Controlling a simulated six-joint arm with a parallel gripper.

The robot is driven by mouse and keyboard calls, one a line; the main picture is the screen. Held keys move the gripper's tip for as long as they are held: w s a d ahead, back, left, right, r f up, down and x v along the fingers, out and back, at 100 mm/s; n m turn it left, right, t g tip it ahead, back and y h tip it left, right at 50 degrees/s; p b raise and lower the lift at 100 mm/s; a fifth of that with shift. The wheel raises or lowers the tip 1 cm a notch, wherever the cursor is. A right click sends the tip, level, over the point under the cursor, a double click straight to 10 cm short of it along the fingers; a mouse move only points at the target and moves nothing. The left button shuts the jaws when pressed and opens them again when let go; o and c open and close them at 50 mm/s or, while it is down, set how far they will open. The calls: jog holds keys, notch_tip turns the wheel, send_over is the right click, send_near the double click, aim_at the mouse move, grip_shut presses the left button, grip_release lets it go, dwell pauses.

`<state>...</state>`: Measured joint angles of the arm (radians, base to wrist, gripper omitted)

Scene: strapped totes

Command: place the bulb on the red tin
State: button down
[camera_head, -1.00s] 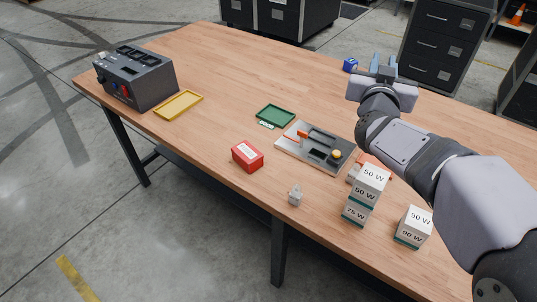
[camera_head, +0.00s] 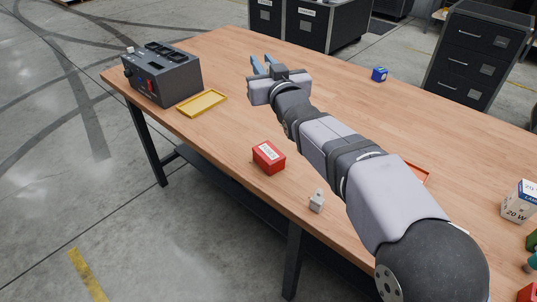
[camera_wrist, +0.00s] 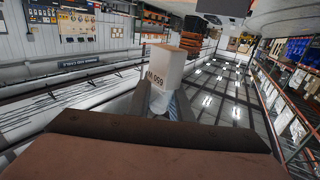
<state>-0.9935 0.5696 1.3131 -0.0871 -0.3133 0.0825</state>
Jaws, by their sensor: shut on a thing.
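The red tin (camera_head: 268,158), box-shaped with a white label on top, stands near the table's front edge. My gripper (camera_head: 263,62) is beyond it at the far side of the table, with blue fingers pointing away. I cannot tell whether this is the bulb. The held thing is not clear in the head view. No bare bulb is plainly seen.
A dark control box (camera_head: 165,80) and a yellow tray (camera_head: 202,103) stand at the left. A small grey piece (camera_head: 317,201) is right of the tin. A blue box (camera_head: 379,74) is at the far edge, a 20 W carton (camera_head: 517,203) at the right. My arm hides the table's middle.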

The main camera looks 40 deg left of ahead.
send_over(266, 146)
notch_tip(266, 146, down, 9)
jog(key=shift+w+a+f+p, duration=0.15)
jog(key=shift+f+p, duration=0.15)
jog(key=shift+f, duration=1.45)
jog(key=shift+w+a+f+p, duration=0.1)
jog(key=shift+f+p, duration=0.25)
jog(key=shift+f, duration=1.35)
jog(key=shift+w+a+f+p, duration=0.15)
jog(key=shift+f+p, duration=0.15)
jog(key=shift+f, duration=1.45)
jog(key=shift+s+f, duration=0.1)
jog(key=shift+f, duration=0.1)
jog(key=c, duration=1.6)
grip_release()
jog(key=shift+r, duration=0.1)
jog(key=shift+r, duration=0.15)
jog(key=shift+s+d, duration=0.25)
jog(key=shift+d, duration=0.15)
jog(key=b+v, duration=0.2)
jog(key=v, duration=0.9)
jog(key=shift+d+b, duration=0.1)
jog(key=shift+b, duration=0.2)
